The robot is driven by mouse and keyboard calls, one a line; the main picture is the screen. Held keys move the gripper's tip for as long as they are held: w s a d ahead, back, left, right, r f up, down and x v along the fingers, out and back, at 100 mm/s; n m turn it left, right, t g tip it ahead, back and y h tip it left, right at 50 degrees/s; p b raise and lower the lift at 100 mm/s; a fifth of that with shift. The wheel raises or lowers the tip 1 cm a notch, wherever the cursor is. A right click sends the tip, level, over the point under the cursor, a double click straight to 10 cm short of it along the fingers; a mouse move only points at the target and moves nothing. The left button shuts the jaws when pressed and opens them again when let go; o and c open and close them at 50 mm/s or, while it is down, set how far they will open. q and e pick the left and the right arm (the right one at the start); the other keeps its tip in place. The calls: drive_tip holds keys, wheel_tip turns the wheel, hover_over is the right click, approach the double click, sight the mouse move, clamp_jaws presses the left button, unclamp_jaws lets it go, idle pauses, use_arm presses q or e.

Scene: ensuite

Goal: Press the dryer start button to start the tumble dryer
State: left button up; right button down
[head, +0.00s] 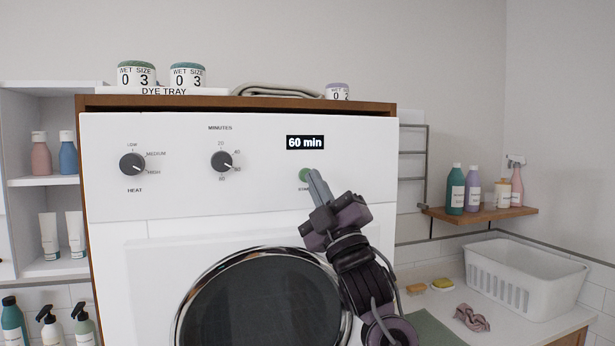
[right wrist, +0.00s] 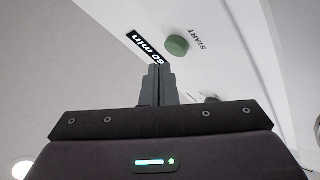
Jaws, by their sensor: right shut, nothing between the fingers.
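The white tumble dryer (head: 180,230) stands in front of me with a round dark door (head: 265,300). Its green start button (head: 304,174) is at the upper right of the panel, below a display (head: 305,142) reading "60 min". In the right wrist view the green button (right wrist: 177,45) stands out from the panel beside the word START. My right gripper (head: 316,180) is shut and empty, its fingertips just right of the button in the head view. In the right wrist view the fingertips (right wrist: 158,70) appear apart from the button. My left gripper is not in view.
The heat knob (head: 132,164) and minutes knob (head: 222,162) are on the panel's left. Jars (head: 137,76) and a folded cloth (head: 278,90) lie on top. A white basket (head: 525,275) stands on the right counter, below a shelf of bottles (head: 480,214).

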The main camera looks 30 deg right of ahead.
drive_tip(key=shift+w, duration=0.15)
idle(0.5)
drive_tip(key=shift+w+d, duration=0.1)
drive_tip(key=shift+w, duration=0.25)
drive_tip(key=shift+w+d, duration=0.15)
drive_tip(key=shift+w, duration=0.25)
idle(0.7)
drive_tip(key=shift+s, duration=0.1)
drive_tip(key=shift+s+a, duration=0.25)
drive_tip(key=shift+s, duration=0.5)
drive_tip(key=shift+b, duration=0.3)
drive_tip(key=s+a+b, duration=0.1)
drive_tip(key=s+b, duration=0.1)
drive_tip(key=s, duration=0.4)
drive_tip(key=shift+a, duration=0.2)
